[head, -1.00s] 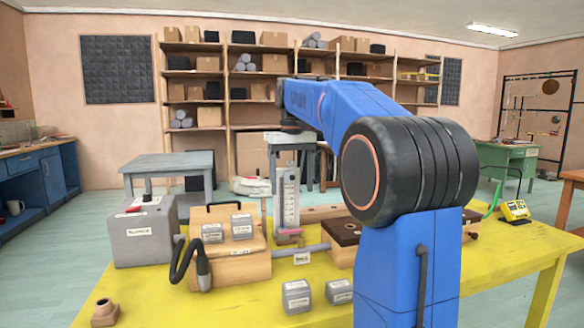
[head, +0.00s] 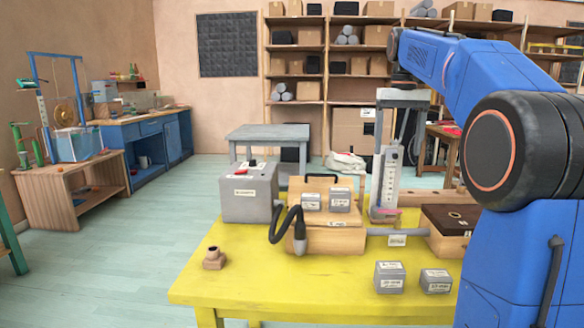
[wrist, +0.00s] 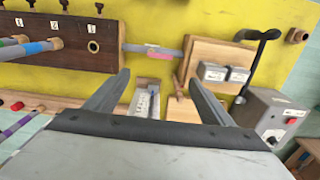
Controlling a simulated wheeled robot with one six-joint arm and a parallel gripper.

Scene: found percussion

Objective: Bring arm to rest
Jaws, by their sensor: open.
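My gripper (wrist: 158,78) is open and empty in the wrist view, with two grey fingers well apart. It hangs above the yellow table (head: 330,284), and no object is between the fingers. In the head view my blue arm is raised on the right, its elbow bent and its forearm reaching left and away. The gripper points down there, partly against the upright scale (head: 388,180). The arm touches nothing that I can see.
The table holds a grey box (head: 248,192), a wooden block with a black hose (head: 325,240), small grey cubes (head: 390,276) and a dark-topped wooden box (head: 450,222). A wooden bench (head: 70,190) stands at left. Floor between is clear.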

